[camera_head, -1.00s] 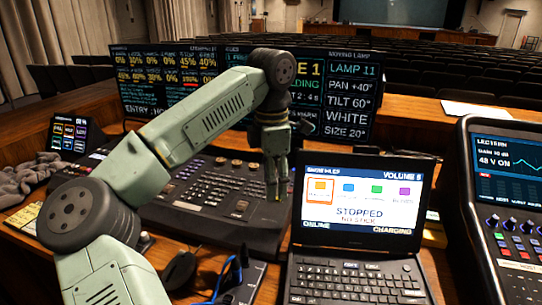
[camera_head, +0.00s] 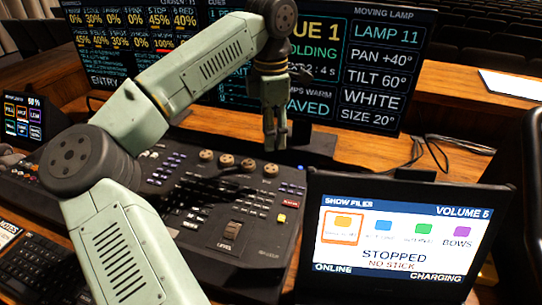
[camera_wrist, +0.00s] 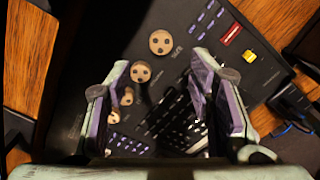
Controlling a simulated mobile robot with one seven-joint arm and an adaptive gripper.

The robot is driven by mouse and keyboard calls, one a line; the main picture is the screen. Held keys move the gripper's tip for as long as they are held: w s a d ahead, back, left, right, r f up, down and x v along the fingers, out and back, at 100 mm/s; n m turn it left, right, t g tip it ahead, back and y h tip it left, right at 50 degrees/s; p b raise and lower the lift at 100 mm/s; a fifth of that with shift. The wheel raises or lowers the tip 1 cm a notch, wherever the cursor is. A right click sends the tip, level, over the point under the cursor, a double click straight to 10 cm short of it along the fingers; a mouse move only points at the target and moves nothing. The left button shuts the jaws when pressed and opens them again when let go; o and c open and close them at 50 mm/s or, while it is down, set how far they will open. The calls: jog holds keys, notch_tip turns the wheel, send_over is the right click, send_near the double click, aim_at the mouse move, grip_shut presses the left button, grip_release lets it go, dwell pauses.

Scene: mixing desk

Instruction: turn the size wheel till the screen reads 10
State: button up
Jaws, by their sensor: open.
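The big screen (camera_head: 378,75) at the back reads SIZE 20° under LAMP 11, PAN +40°, TILT 60° and WHITE. Several round tan wheels stand in a row at the far side of the black mixing desk, among them the rightmost wheel (camera_head: 271,170). In the wrist view the rightmost wheel is the farthest one (camera_wrist: 160,42), with a small label beside it that I cannot read. I cannot tell which is the size wheel. My gripper (camera_head: 275,140) points down above the desk's far right part, open and empty. In the wrist view its fingers (camera_wrist: 160,65) stand apart, touching no wheel.
A laptop (camera_head: 400,232) showing STOPPED, NO STICK stands at the right front. A small touch screen (camera_head: 22,115) is at the left. Cables (camera_head: 440,150) lie on the wooden top behind the laptop. A fader block (camera_head: 232,235) and keys fill the desk's middle.

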aim_at(271, 168)
notch_tip(271, 168, down, 10)
jog(key=shift+s+r+p, duration=0.1)
jog(key=shift+r+p, duration=0.15)
jog(key=shift+p, duration=0.85)
grip_shut()
jog(key=n+b, duration=0.2)
jog(key=b, duration=0.1)
jog(key=shift+f+n, duration=0.15)
jog(key=shift+n, duration=0.25)
jog(key=shift+n+b, duration=1.7)
jog(key=shift+n, duration=0.8)
